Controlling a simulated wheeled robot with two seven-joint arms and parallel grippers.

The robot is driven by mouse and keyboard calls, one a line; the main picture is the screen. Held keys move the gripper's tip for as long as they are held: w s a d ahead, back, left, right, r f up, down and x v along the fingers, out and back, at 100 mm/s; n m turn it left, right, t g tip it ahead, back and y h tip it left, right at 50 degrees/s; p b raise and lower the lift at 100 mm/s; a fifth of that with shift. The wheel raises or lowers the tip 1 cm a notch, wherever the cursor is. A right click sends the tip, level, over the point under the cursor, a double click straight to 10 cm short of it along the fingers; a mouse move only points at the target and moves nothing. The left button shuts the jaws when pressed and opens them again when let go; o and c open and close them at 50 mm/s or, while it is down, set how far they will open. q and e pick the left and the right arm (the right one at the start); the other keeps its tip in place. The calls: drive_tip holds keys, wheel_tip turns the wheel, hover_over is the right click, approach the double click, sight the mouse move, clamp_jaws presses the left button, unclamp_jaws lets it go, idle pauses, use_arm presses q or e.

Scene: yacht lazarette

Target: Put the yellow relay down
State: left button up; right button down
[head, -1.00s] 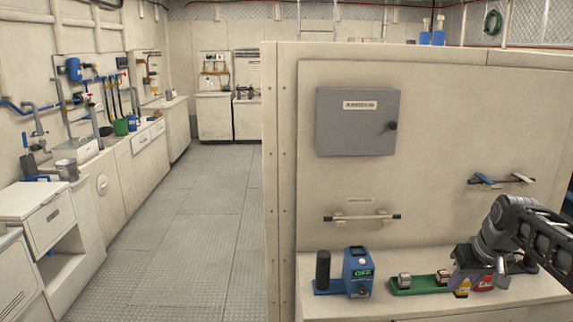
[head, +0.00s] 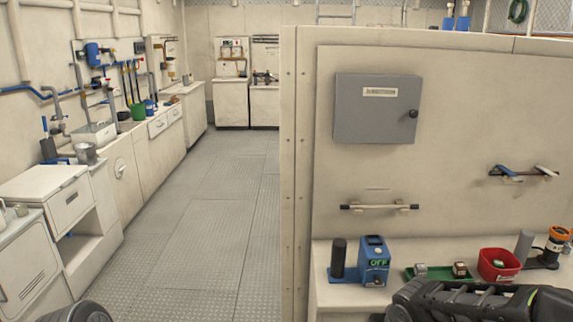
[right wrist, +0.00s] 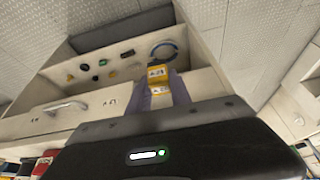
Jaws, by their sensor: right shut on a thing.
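The yellow relay (right wrist: 156,73) is a small yellow block with printed labels, between the purple fingers of my right gripper (right wrist: 160,88) in the right wrist view. The gripper is shut on it. Behind it is a cream cabinet or drawer front (right wrist: 75,118) with a recessed panel of small coloured parts. I cannot tell whether the relay touches any surface. In the head view my right arm lies across the bottom right corner; its gripper and the relay are out of that picture. My left gripper is not in view.
The head view shows a cream shelf (head: 325,292) with a blue OFF unit (head: 374,262), a green tray (head: 436,272), a red bin (head: 486,264) and an orange-topped device (head: 557,240). A grey box (head: 377,108) hangs above. Open floor (head: 200,220) lies left of the partition.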

drive_tip(key=a, duration=0.3)
drive_tip(key=shift+r+n, duration=0.3)
drive_tip(key=shift+n, duration=0.1)
drive_tip(key=shift+d, duration=0.1)
drive_tip(key=s+f, duration=0.3)
drive_tip(key=f, duration=1)
drive_tip(key=shift+s+f, duration=0.35)
drive_tip(key=shift+f, duration=0.05)
